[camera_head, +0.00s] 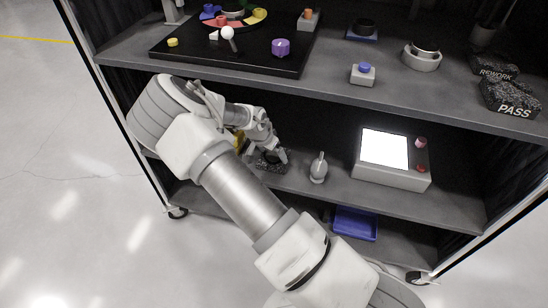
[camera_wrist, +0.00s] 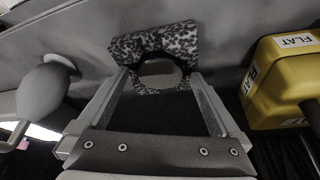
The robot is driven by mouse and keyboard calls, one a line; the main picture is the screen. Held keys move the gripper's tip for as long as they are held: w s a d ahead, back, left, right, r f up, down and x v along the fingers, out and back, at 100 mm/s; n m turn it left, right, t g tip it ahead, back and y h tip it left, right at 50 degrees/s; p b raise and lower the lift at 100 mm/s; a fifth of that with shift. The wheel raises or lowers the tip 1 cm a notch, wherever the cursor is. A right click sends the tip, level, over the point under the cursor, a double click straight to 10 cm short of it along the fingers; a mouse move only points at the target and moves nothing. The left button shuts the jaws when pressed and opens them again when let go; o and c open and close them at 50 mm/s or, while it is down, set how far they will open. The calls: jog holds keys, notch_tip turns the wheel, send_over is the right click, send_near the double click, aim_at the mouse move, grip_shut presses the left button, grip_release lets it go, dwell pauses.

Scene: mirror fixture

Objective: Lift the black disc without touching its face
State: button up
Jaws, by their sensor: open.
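My gripper (camera_wrist: 158,76) is open on the middle shelf, its two fingers reaching toward a black-and-white speckled block (camera_wrist: 181,38). A dark disc (camera_wrist: 160,75) with a greyish face sits in the block's rounded recess, between the fingertips in the wrist view. I cannot tell whether either finger touches the disc's edge. In the head view my gripper (camera_head: 272,155) is at the speckled block, and my arm hides much of this spot. On the top shelf another dark round piece (camera_head: 364,25) sits on a blue base.
A yellow block marked FLAT (camera_wrist: 275,85) stands close right of the gripper in the wrist view. A grey bulb-shaped tool (camera_head: 318,168) and a lit light box (camera_head: 385,150) share the shelf. The top shelf (camera_head: 330,75) is overhead. A blue tray (camera_head: 356,223) lies below.

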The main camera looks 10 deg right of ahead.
jog(key=shift+a+f, duration=0.1)
jog(key=shift+f, duration=0.2)
grip_shut()
